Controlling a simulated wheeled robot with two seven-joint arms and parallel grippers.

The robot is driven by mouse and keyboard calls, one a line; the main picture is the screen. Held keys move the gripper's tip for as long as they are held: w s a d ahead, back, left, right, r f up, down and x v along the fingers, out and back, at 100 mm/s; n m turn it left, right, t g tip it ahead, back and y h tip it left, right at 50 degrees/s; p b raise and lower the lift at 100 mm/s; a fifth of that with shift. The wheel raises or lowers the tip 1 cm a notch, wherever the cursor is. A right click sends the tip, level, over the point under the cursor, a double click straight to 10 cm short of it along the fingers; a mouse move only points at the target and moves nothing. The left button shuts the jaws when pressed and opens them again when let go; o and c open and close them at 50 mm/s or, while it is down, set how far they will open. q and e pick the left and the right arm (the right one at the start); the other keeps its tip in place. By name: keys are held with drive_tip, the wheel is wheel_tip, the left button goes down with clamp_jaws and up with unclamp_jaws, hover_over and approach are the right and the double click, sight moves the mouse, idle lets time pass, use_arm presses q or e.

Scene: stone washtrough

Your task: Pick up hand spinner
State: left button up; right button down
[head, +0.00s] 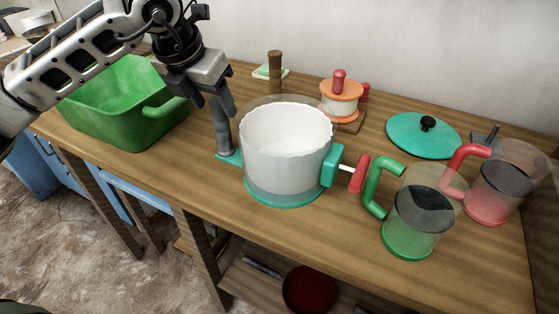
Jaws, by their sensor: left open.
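The thing that best fits the hand spinner is a clear drum with a white inner basket (287,150) and teal base, standing upright on the wooden table. A teal block with a red crank handle (359,174) is on its right side. A grey upright post (223,132) on a teal foot stands at its left side. My left gripper (213,100) is open, fingers pointing down at the top of this post. Whether the fingers touch the post cannot be told. My right gripper is not in view.
A green tub (110,105) stands at left. A teal lid with black knob (423,137), an orange-and-white device (340,103) and a soap-like block (268,72) are behind. Two clear mugs, green-handled (412,240) and red-handled (487,208), stand right. A red bowl (309,289) is below.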

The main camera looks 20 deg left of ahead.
sight(221, 114)
use_arm(q)
drive_tip(key=shift+a+x, duration=0.1)
drive_tip(key=shift+x, duration=1.25)
drive_tip(key=shift+a+x, duration=0.15)
drive_tip(key=shift+x, duration=1.2)
drive_tip(key=shift+w, duration=0.15)
clamp_jaws()
drive_tip(key=shift+r, duration=0.25)
